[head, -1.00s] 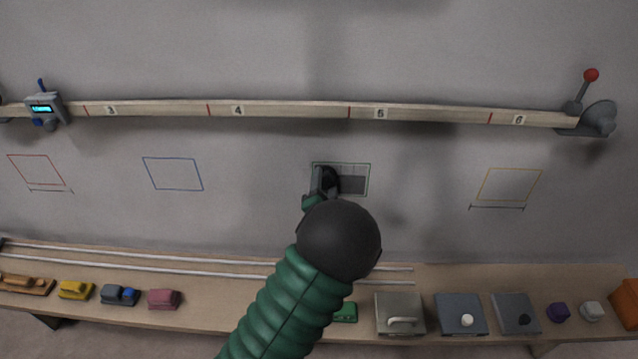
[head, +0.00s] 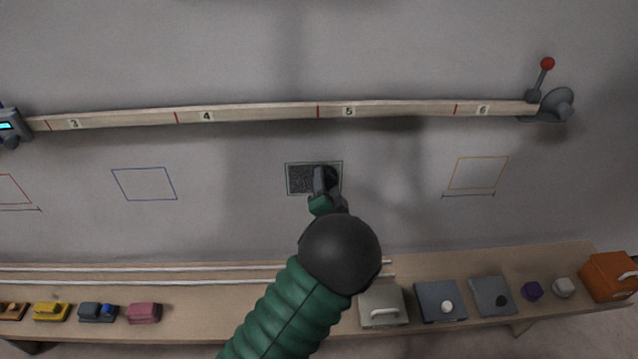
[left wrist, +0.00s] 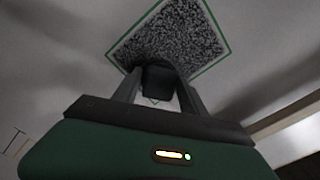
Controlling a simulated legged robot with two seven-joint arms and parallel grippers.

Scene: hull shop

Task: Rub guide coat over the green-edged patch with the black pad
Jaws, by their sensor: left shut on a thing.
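The green-edged patch (head: 300,181) is on the grey wall below the wooden rail, near the middle of the head view. Its left part shows dark and speckled. In the left wrist view the patch (left wrist: 180,35) is covered in dark grey speckle inside a green outline. My left gripper (head: 322,183) is at the right part of the patch, shut on the black pad (head: 330,178). The pad (left wrist: 158,80) shows between the fingers in the left wrist view, at the patch's near corner; whether it touches the wall is hard to tell. My right gripper is not in view.
Blue (head: 145,184) and yellow (head: 478,173) outlines flank the patch. The rail (head: 260,110) runs above, with a red-knobbed lever (head: 546,75) at its right end. A shelf (head: 240,320) below carries sanding blocks, boxes and an orange case (head: 609,277).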

